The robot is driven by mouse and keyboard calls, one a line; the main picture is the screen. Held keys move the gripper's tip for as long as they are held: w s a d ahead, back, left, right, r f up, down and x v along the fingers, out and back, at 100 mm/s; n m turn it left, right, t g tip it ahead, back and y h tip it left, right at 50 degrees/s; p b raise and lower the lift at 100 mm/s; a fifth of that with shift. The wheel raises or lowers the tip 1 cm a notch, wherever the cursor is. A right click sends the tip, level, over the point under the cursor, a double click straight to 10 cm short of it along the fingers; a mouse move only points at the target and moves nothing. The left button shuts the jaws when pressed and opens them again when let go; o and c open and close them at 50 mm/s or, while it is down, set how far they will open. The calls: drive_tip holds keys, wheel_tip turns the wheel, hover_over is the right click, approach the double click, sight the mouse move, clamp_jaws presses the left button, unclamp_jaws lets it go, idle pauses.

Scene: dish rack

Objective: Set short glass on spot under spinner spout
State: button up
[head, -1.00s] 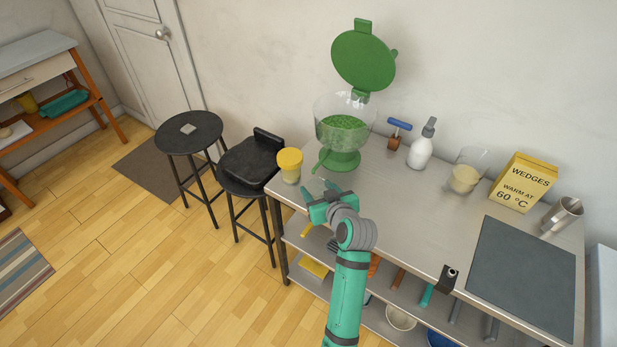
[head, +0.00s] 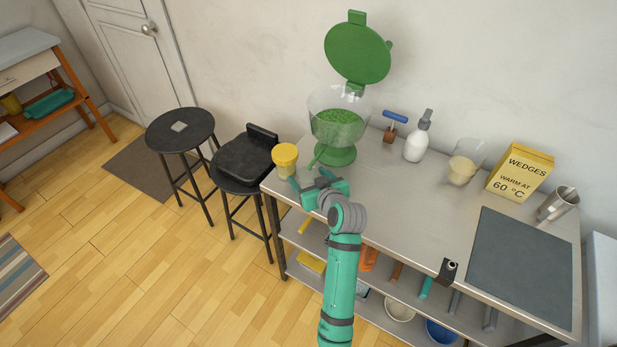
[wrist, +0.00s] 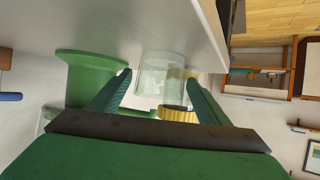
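The short glass (wrist: 160,72) is clear and appears empty. In the wrist view, which is upside down, it stands on the table between and just beyond my fingertips. I cannot make it out clearly in the head view. My gripper (head: 314,183) is open, with a small gap on each side of the glass; it also shows in the wrist view (wrist: 158,78). The spinner (head: 336,138) has a clear bowl of green bits, a raised green lid and a green base (wrist: 88,78). Its green spout (head: 318,156) slants down to the left, close beyond my gripper. The spot under it is not distinguishable.
A yellow-lidded jar (head: 285,160) stands left of the spinner at the table corner; its lid (wrist: 178,115) shows behind the glass. A blue-handled tool (head: 394,125), white bottle (head: 417,142), pitcher (head: 465,165) and yellow box (head: 520,174) stand right. The table middle (head: 400,205) is clear.

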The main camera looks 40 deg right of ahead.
drive_tip(key=shift+s+r, duration=0.15)
drive_tip(key=shift+r, duration=0.05)
drive_tip(key=v, duration=1.1)
drive_tip(key=shift+s+a+r, duration=0.1)
drive_tip(key=shift+s+a, duration=0.05)
drive_tip(key=shift+s, duration=0.15)
drive_tip(key=shift+w, duration=0.1)
